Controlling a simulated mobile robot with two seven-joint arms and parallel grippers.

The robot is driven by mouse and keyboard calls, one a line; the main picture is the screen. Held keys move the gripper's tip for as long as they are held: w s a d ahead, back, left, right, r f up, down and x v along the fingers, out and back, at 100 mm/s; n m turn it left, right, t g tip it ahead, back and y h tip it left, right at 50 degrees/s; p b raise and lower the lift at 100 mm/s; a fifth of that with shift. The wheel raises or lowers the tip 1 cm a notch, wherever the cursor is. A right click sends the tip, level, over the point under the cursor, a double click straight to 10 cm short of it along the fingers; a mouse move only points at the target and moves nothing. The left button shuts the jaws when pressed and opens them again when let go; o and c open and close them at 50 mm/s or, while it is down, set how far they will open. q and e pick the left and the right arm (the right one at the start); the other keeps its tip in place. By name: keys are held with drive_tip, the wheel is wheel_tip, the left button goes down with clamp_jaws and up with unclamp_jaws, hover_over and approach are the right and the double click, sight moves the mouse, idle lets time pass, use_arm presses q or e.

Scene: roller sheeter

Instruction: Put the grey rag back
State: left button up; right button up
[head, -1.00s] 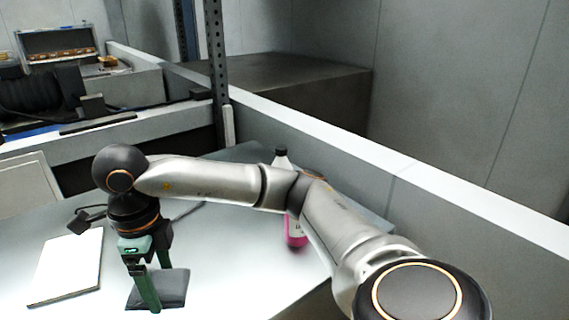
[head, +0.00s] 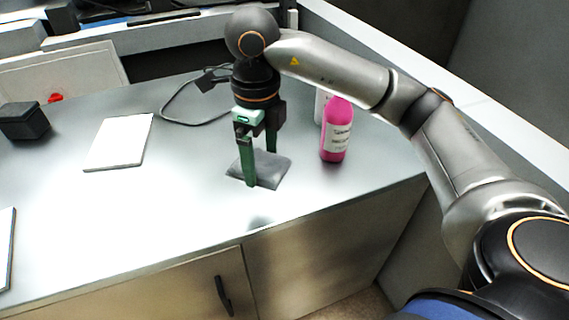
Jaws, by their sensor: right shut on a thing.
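The grey rag (head: 268,172) is a flat, dark grey square piece at the middle of the grey worktop. My right gripper (head: 259,168) points down over it with its green fingers on either side of part of the rag, shut on it. A dark smudge shows on the worktop in front of the rag. I cannot tell whether the rag touches the worktop or hangs just above it. My left gripper is out of view.
A pink bottle (head: 336,132) stands right of the rag, with a pale bottle partly hidden behind it. A white notepad (head: 119,142) lies to the left. A black cable (head: 180,110) curls behind, and a black box (head: 24,121) sits far left. The worktop's front edge is close.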

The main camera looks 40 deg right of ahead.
drive_tip(key=w+d+f, duration=0.3)
drive_tip(key=d+f, duration=0.1)
drive_tip(key=d, duration=0.1)
drive_tip(key=w+d+f, duration=0.2)
drive_tip(key=f, duration=0.1)
drive_tip(key=shift+w+d, duration=0.2)
drive_tip(key=shift+w, duration=0.1)
drive_tip(key=shift+w+d+f, duration=0.2)
drive_tip(key=shift+f, duration=0.2)
drive_tip(key=shift+w+d+f, duration=0.1)
drive_tip(key=shift+f, duration=0.8)
drive_tip(key=shift+w+d+f, duration=0.1)
drive_tip(key=shift+f, duration=0.8)
drive_tip(key=shift+f, duration=0.1)
drive_tip(key=shift+f, duration=0.15)
drive_tip(key=o, duration=1)
wheel_tip(320, 180, up, 12)
drive_tip(key=shift+r, duration=0.25)
